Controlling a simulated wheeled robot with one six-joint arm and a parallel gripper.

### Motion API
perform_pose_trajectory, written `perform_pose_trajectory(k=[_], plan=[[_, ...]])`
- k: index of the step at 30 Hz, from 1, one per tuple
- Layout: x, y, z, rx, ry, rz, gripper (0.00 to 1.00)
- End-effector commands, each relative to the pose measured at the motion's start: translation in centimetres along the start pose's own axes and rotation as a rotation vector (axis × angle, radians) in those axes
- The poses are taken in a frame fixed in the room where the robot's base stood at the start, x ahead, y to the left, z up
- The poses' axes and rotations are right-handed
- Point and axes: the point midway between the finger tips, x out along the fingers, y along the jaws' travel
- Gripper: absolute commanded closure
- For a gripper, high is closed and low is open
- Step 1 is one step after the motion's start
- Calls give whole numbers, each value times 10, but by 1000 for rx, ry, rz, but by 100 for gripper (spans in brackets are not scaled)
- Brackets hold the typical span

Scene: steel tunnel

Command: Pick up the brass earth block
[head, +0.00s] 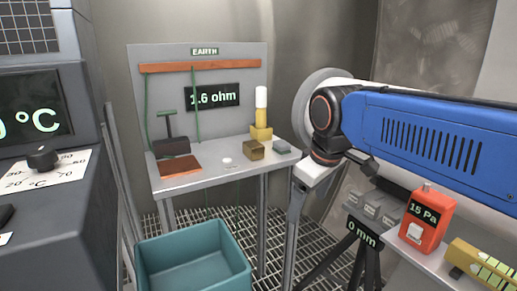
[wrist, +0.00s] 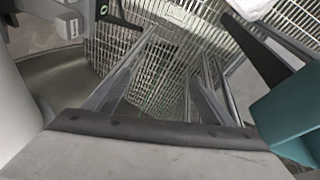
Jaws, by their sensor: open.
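The brass earth block (head: 254,151) is a small dull-gold cube. It sits on the grey bench (head: 215,178) in the head view, near the front edge and right of the middle. My gripper (head: 292,245) hangs down in front of and to the right of the bench, lower than the block and apart from it. In the wrist view my gripper (wrist: 177,50) is open and empty, with its fingers over the floor grating. I cannot make out the block in the wrist view.
A yellow-based post with a white top (head: 261,113) stands right behind the block, and a grey block (head: 281,147) lies to its right. A teal bin (head: 195,262) stands below the bench. A tripod (head: 366,245) and an orange meter (head: 427,218) are at right.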

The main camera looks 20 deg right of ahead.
Motion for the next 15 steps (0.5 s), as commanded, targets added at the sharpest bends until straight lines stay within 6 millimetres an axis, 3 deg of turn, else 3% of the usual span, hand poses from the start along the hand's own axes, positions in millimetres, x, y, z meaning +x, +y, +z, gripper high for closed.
perform_pose_trajectory(k=[15], plan=[[-68,40,-130,-480,-100,-44,23]])
